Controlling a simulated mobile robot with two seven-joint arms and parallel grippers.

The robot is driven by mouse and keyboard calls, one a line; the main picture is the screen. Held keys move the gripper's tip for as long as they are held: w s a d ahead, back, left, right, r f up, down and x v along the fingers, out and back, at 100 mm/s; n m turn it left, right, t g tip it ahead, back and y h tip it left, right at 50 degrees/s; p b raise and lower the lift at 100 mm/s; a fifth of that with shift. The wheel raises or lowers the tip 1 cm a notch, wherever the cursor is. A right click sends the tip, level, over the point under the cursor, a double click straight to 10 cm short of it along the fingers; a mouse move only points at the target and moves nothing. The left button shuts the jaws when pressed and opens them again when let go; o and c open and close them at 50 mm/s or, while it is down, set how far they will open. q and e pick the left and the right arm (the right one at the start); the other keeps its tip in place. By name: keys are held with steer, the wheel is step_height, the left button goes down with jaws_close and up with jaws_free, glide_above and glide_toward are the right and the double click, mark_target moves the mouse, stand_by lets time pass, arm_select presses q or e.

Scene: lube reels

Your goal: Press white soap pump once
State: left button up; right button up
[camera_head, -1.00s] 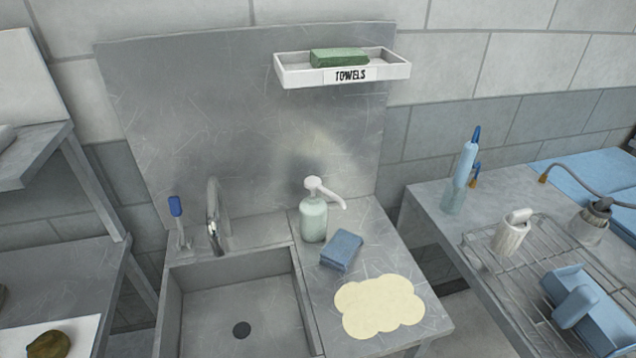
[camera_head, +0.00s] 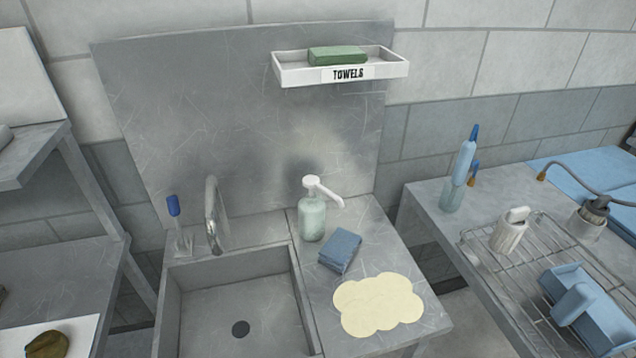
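The soap pump bottle (camera_head: 312,219) stands upright on the steel counter to the right of the sink. Its body is pale green and translucent. Its white pump head (camera_head: 313,182) is raised on a short neck, with a long white spout pointing right and a little down. Neither of my grippers shows in the head view, and nothing touches the pump.
A folded blue cloth or sponge (camera_head: 340,250) lies just in front of the bottle, and a cream scalloped mat (camera_head: 379,304) lies nearer. The sink (camera_head: 235,310) and faucet (camera_head: 214,215) are left. A towel shelf (camera_head: 342,76) hangs above. A wire rack (camera_head: 535,262) stands right.

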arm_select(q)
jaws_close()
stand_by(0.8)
